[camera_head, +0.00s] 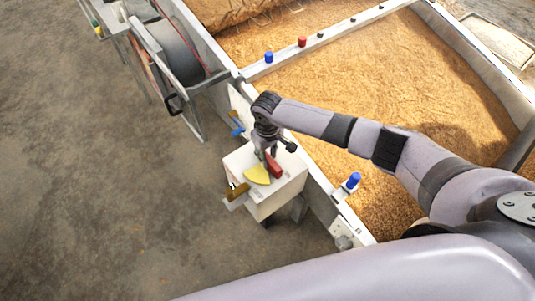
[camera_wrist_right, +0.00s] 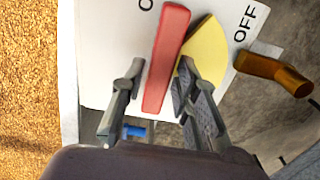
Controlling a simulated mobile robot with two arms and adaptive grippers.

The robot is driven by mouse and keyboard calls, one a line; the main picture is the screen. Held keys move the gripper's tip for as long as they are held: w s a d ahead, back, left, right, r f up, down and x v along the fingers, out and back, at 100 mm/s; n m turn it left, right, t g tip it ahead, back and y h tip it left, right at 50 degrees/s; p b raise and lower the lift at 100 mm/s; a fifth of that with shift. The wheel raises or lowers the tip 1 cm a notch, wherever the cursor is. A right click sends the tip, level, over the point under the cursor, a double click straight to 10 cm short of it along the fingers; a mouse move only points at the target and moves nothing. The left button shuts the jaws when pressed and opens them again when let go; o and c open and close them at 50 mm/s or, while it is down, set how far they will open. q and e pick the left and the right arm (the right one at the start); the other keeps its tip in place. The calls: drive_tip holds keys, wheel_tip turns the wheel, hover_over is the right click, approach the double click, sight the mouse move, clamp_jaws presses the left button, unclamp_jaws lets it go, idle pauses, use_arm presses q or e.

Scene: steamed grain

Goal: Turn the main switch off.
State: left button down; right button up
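The main switch is a white box (camera_head: 262,200) on the side of the grain bed. Its red handle (camera_head: 273,165) and yellow wedge (camera_head: 257,176) show on top. In the right wrist view the red handle (camera_wrist_right: 166,58) stands nearly upright, its top close to a cut-off "O" label. The yellow wedge (camera_wrist_right: 207,54) lies right of it, towards the "OFF" label (camera_wrist_right: 245,24). My right gripper (camera_wrist_right: 155,85) is open, one finger on each side of the handle. A gap shows at the left finger; contact at the right finger is unclear. My left gripper is not in view.
A brown-gold piece (camera_head: 237,191) juts from the box's side. A metal rail (camera_head: 320,38) with blue (camera_head: 268,57) and red (camera_head: 302,42) knobs crosses the grain. Another blue knob (camera_head: 353,180) stands right of the box. Bare floor (camera_head: 110,200) lies to the left.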

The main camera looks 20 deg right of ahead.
clamp_jaws()
idle(0.4)
